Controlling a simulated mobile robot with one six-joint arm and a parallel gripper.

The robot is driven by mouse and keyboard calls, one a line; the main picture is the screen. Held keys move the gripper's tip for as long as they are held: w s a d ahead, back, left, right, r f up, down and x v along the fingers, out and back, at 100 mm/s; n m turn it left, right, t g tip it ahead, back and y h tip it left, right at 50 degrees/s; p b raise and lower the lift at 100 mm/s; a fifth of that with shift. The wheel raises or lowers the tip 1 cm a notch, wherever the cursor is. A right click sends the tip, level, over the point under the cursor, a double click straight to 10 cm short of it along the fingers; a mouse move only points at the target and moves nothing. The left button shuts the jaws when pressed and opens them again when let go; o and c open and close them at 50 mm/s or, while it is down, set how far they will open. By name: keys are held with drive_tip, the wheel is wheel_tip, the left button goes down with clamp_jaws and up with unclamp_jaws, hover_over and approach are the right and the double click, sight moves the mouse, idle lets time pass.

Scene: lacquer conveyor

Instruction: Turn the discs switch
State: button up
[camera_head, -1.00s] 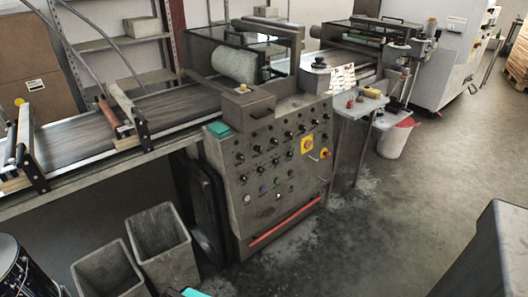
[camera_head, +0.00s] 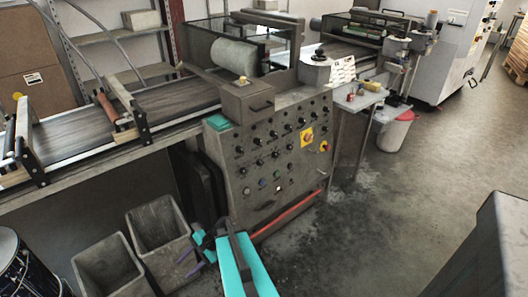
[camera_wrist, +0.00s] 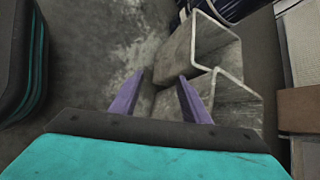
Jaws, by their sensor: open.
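The control panel (camera_head: 275,150) on the front of the grey machine carries rows of small black knobs. I cannot tell which knob is the discs switch, as the labels are too small to read. My gripper (camera_head: 187,264) is low in front of the machine, beside the grey bins and well below the knobs. Its purple fingers are apart with nothing between them. In the wrist view my gripper (camera_wrist: 162,82) points at the floor and a grey bin, and the panel is not seen there.
Two open grey bins (camera_head: 158,226) stand left of my gripper. A red bar (camera_head: 290,215) runs along the panel's lower edge. Yellow-backed switches (camera_head: 307,138) sit at the panel's right. The conveyor (camera_head: 75,127) extends left. Floor (camera_head: 390,200) is free to the right.

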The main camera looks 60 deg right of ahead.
drive_tip(key=w+d+r+m+t+h, duration=0.1)
drive_tip(key=d+r+m+t, duration=0.5)
drive_tip(key=d, duration=0.7)
drive_tip(key=m+t+h, duration=0.6)
drive_tip(key=m+h, duration=0.4)
drive_tip(key=m, duration=0.2)
approach(258, 142)
drive_tip(key=d+v, duration=0.1)
drive_tip(key=v, duration=0.5)
drive_tip(key=shift+s+a+f, duration=0.1)
drive_tip(key=shift+s+a, duration=0.05)
drive_tip(key=shift+a, duration=0.2)
drive_tip(key=shift+w, duration=0.2)
drive_tip(key=p+x, duration=0.1)
drive_tip(key=x, duration=1.2)
drive_tip(key=shift+w, duration=0.2)
drive_tip(key=shift+d, duration=0.15)
